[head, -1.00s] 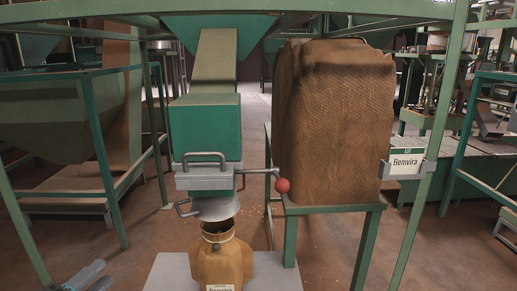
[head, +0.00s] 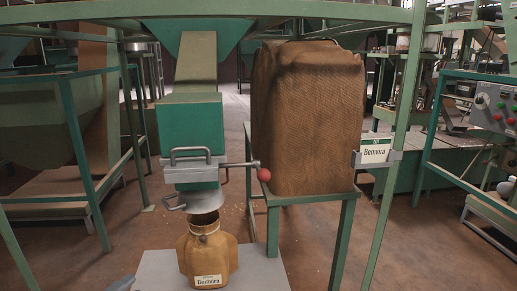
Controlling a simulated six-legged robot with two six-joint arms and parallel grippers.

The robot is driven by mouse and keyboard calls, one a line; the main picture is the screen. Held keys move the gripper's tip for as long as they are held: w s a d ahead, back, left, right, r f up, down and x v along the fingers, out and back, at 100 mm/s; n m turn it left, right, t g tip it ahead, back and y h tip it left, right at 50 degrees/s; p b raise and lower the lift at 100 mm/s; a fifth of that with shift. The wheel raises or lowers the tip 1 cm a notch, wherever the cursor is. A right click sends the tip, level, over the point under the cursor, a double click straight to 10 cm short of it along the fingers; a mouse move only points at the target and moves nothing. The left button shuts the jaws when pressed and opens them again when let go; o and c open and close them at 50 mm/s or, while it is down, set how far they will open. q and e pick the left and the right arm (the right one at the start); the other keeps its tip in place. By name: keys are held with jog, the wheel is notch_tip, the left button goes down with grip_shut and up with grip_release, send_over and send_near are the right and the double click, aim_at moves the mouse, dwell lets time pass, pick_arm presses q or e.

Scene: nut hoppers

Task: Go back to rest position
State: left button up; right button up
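A small grey tip, seemingly of my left gripper (head: 121,285), shows at the bottom edge, left of the sack; too little shows to tell its opening. My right gripper is not in view. A brown sack (head: 207,258) with a white label stands open-mouthed on a pale platform (head: 160,272). It is under the grey spout (head: 203,201) of a green hopper outlet (head: 192,122). The outlet has grey handles and a rod ending in a red ball (head: 264,174).
A large full brown sack (head: 307,120) stands on a green stand (head: 345,220) to the right. A green post (head: 402,150) carries a "Benvira" sign (head: 375,152). A control panel (head: 497,108) is at far right. Green frames (head: 82,150) stand left. Brown floor lies open between.

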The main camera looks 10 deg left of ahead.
pick_arm(q)
jog(key=s+d+f+n+g, duration=0.1)
jog(key=d+f+n+g, duration=0.3)
jog(key=d+f, duration=0.7)
jog(key=s+d+f+n+g, duration=0.1)
jog(key=d+f+n+g, duration=0.5)
jog(key=f, duration=0.8)
jog(key=s+d+f+n+g+y, duration=0.25)
jog(key=s+f+n+g, duration=0.35)
jog(key=s+f+n, duration=0.75)
notch_tip(320, 180, up, 27)
jog(key=s+m+p, duration=0.1)
jog(key=s+p, duration=0.1)
jog(key=p, duration=2.3)
jog(key=shift+s, duration=0.25)
jog(key=shift+m, duration=0.25)
